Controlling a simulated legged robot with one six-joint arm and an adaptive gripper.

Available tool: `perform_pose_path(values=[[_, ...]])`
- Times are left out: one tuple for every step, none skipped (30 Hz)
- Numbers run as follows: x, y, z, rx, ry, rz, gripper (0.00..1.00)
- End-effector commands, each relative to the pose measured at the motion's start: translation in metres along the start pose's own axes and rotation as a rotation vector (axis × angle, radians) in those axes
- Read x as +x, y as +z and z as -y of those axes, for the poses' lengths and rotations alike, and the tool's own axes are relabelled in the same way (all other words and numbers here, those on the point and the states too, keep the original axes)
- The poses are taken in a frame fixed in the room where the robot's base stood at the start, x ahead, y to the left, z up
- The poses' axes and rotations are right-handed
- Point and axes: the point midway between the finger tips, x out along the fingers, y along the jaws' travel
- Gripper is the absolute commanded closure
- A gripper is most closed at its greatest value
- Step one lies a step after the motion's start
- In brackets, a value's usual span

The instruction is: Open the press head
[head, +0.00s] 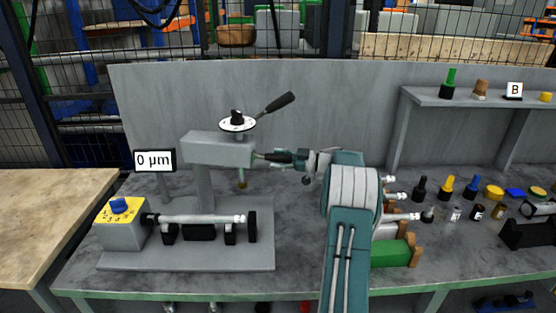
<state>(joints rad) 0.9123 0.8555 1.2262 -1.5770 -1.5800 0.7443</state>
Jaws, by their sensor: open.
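The grey press head (216,149) stands on an upright grey column at the back left of the bench. A white round dial (238,123) with a black knob sits on top of it. A lever with a black grip (279,102) slants up to the right from beside the dial. My gripper (259,156) is open and points left at the right end of the press head. From this view I cannot tell whether it touches the head. A thin brass-coloured tip (242,183) hangs below the head.
In front of the head, a metal shaft (198,219) lies on black supports beside a yellow-topped box (120,216) with a blue knob. A display reading 0 µm (154,160) stands at left. Several small parts and a green block (391,253) crowd the right side.

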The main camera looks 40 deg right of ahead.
Motion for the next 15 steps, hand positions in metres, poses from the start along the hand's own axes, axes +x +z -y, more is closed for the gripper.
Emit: perform_pose_path(values=[[0.000,0.000,0.000,0.000,0.000,0.000,0.28],[0.000,0.000,0.000,0.000,0.000,-0.001,0.28],[0.000,0.000,0.000,0.000,0.000,-0.001,0.28],[-0.001,0.000,0.000,0.000,0.000,-0.001,0.28],[-0.001,0.000,0.000,0.000,0.000,-0.001,0.28],[-0.001,0.000,0.000,0.000,0.001,-0.001,0.28],[-0.001,0.000,-0.001,0.000,0.001,0.000,0.28],[-0.003,0.000,-0.001,0.000,0.001,0.000,0.28],[-0.005,0.001,-0.001,0.001,0.002,0.000,0.28],[-0.008,0.001,-0.001,0.001,0.003,0.000,0.28],[-0.012,0.001,-0.001,0.001,0.003,0.000,0.28],[-0.018,0.001,-0.001,0.001,0.004,0.000,0.28],[-0.023,0.001,-0.001,0.001,0.004,0.000,0.28],[-0.029,0.001,-0.001,0.001,0.005,0.000,0.28],[-0.038,0.002,-0.001,0.001,0.004,0.001,0.28]])
